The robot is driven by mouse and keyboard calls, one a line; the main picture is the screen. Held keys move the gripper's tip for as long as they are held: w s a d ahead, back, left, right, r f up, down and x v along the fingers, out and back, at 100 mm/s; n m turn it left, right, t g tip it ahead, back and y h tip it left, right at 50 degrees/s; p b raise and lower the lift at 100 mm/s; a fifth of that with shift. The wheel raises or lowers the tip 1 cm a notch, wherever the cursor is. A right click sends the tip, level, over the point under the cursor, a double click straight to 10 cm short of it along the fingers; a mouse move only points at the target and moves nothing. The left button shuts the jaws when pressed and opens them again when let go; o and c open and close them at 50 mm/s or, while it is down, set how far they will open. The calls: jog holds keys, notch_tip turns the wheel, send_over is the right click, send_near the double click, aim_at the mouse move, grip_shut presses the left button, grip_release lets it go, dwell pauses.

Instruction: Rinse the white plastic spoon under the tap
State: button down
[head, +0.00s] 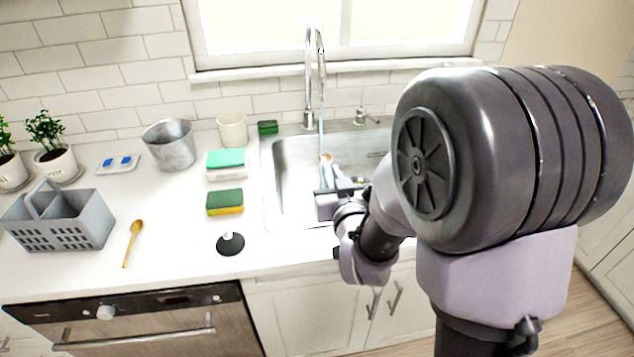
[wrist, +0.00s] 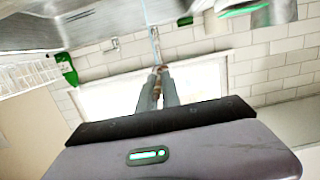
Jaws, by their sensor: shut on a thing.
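My gripper (head: 326,184) is over the sink, shut on a small tan spoon-like thing (head: 326,158) whose rounded end points up toward the tap. The held thing looks brownish rather than white, and most of it is hidden. In the wrist view, it shows as a narrow brownish strip (wrist: 157,86) between the two grey fingers. The chrome tap (head: 309,80) stands behind the sink (head: 290,170). A thin bluish stream of water (head: 322,112) falls from its spout and appears to meet the rounded end. I see no clearly white spoon.
A golden spoon (head: 133,240) lies on the left counter beside a grey caddy (head: 88,228). Sponges (head: 225,202), a white cup (head: 232,129), a metal bucket (head: 169,146) and a black round stopper (head: 230,244) stand left of the sink. A window is behind the tap.

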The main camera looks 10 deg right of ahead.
jog(key=w+d+f+p, duration=0.1)
jog(key=w+f+p, duration=0.1)
jog(key=w, duration=1.1)
jog(key=shift+w+d+f, duration=0.15)
jog(key=shift+d+f, duration=0.1)
jog(key=shift+f, duration=0.1)
jog(key=shift+d+b, duration=0.55)
